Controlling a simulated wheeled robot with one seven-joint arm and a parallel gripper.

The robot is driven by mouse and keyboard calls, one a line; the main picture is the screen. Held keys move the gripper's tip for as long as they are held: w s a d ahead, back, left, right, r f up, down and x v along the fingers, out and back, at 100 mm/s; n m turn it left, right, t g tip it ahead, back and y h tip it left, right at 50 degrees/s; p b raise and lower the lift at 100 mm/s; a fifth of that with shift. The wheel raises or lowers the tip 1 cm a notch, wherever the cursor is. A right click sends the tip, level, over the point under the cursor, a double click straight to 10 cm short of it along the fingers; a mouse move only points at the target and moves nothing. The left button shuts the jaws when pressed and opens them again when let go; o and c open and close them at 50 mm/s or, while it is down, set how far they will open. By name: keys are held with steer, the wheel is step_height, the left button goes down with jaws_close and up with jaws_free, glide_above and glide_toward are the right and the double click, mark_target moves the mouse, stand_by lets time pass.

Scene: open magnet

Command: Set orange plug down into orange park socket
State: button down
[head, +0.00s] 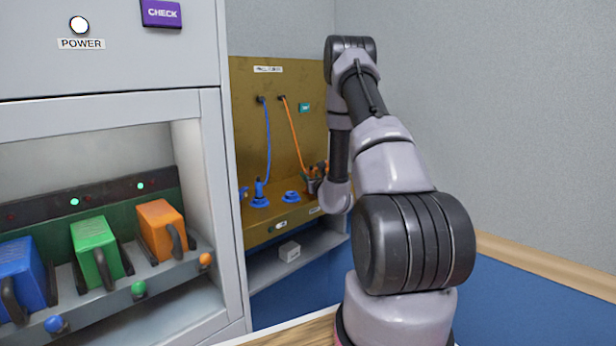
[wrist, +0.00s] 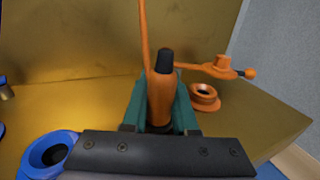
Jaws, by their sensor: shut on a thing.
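The orange plug (wrist: 161,98) stands upright in my gripper (wrist: 160,118), between its teal fingers in the wrist view. It has a black top, and an orange cable (head: 296,136) runs from it up to the brass panel. Its lower end is hidden by the gripper. The orange park socket (wrist: 204,98) is a ring with a dark hole on the brass shelf, to the right of the plug and apart from it. In the head view my gripper (head: 313,184) is small and partly hidden by my arm; the orange socket cannot be made out there.
An orange lever (wrist: 222,68) stands behind the orange socket. An empty blue socket (wrist: 48,153) is at lower left; it also shows in the head view (head: 291,197). A blue plug (head: 259,189) with a blue cable stands further left. The brass shelf ends at the right, near the wall.

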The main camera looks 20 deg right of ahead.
steer(key=shift+f, duration=0.2)
steer(key=c, duration=0.6)
jaws_free()
steer(key=s, duration=1)
steer(key=shift+s+a, duration=0.25)
steer(key=shift+s, duration=0.15)
steer(key=shift+s, duration=0.1)
